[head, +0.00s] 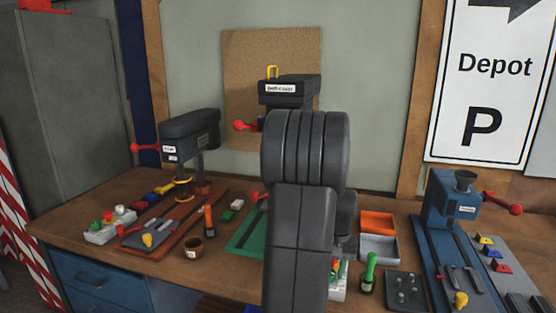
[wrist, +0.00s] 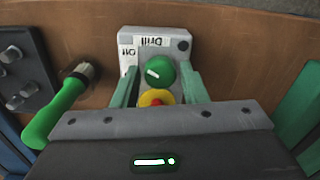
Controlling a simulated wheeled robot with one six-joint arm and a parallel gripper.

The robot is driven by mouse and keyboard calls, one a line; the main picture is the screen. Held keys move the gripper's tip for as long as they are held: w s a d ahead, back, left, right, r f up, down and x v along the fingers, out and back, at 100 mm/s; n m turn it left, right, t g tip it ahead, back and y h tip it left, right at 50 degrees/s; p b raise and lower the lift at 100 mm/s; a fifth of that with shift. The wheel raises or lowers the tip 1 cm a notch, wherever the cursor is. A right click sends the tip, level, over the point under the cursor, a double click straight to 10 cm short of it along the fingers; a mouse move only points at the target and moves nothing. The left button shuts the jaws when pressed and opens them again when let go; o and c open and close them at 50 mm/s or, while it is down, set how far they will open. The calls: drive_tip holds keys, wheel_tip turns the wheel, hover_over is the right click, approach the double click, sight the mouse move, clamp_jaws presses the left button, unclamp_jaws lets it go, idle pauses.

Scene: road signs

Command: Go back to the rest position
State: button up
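My gripper (wrist: 160,70) shows in the wrist view with its two green fingers apart. It is open, and nothing is clamped between the fingers. A light grey control box labelled "Drill" (wrist: 178,35) lies beyond the fingertips. Its green button (wrist: 162,73) shows between the fingers, with a gap on each side. A red and yellow button (wrist: 157,98) is partly hidden by the gripper body. In the head view my dark arm stands in the middle and hides my gripper; the control box (head: 339,290) is partly visible beside it.
A green-handled brush (head: 369,272) stands right of the box. Drill presses stand at left (head: 190,130) and behind my arm (head: 290,88); a blue machine (head: 450,215) stands right. Orange (head: 378,222) and grey (head: 380,248) trays lie nearby. Free room is above the bench.

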drive_tip(key=shift+r, duration=0.1)
wheel_tip(320, 180, up, 14)
wheel_tip(320, 180, down, 14)
drive_tip(key=shift+r, duration=0.15)
drive_tip(key=shift+f, duration=0.25)
drive_tip(key=n, duration=1.1)
drive_tip(key=shift+b, duration=0.35)
drive_tip(key=shift+w+r+n, duration=0.1)
drive_tip(key=shift+r+n, duration=0.15)
drive_tip(key=shift+n, duration=0.35)
wheel_tip(320, 180, up, 7)
drive_tip(key=shift+w+f, duration=0.1)
